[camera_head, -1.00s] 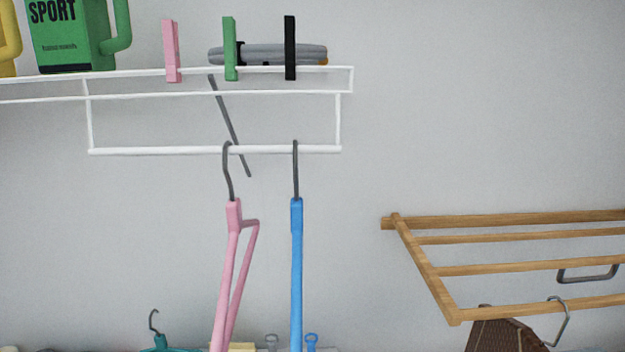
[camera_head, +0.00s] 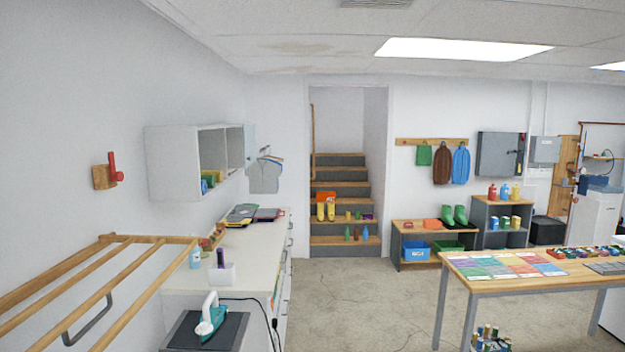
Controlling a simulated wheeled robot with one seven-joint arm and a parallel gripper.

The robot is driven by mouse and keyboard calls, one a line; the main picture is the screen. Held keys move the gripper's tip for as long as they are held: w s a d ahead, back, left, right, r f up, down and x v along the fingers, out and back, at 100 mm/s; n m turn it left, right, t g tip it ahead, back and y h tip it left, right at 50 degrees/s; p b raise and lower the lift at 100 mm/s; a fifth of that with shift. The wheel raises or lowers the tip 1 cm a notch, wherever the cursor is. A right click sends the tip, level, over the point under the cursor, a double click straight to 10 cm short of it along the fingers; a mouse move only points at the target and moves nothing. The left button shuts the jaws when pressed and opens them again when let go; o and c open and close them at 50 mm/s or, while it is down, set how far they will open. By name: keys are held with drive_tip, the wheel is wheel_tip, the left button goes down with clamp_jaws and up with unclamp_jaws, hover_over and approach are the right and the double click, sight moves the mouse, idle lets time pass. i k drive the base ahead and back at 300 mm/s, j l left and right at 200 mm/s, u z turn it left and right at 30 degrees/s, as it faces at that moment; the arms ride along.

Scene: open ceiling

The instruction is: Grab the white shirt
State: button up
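A pale grey-white shirt (camera_head: 264,178) hangs on a hanger by the far end of the left counter, just right of the wall cabinet. It is small and far off. Several hangers (camera_head: 268,158) are bunched at its top, and what they hang from is hard to make out. I cannot tell if more than one garment hangs there. My gripper and arm are not in view.
A wooden drying rack (camera_head: 100,285) juts out close at left. A white counter (camera_head: 225,262) with an iron (camera_head: 211,318) runs along the left wall. A work table (camera_head: 540,270) stands at right. Open concrete floor (camera_head: 350,300) lies between, leading to stairs (camera_head: 340,185).

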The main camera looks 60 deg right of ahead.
sight(263, 174)
drive_tip(key=z, duration=1.85)
drive_tip(key=i+l+z, duration=0.75)
drive_tip(key=i+l+u, duration=0.15)
drive_tip(key=i, duration=0.85)
drive_tip(key=i+u, duration=0.1)
drive_tip(key=i, duration=1.15)
drive_tip(key=i+l, duration=0.15)
drive_tip(key=i, duration=1.15)
drive_tip(key=i+u, duration=0.2)
drive_tip(key=i, duration=2.6)
drive_tip(key=i+u, duration=0.25)
drive_tip(key=i, duration=0.35)
drive_tip(key=i+l+u, duration=0.1)
drive_tip(key=i+u, duration=0.15)
drive_tip(key=i, duration=0.3)
drive_tip(key=i+l+u, duration=0.25)
drive_tip(key=i, duration=0.3)
drive_tip(key=i+j+z, duration=0.2)
drive_tip(key=i, duration=0.2)
drive_tip(key=i+j+z, duration=0.2)
drive_tip(key=i, duration=0.2)
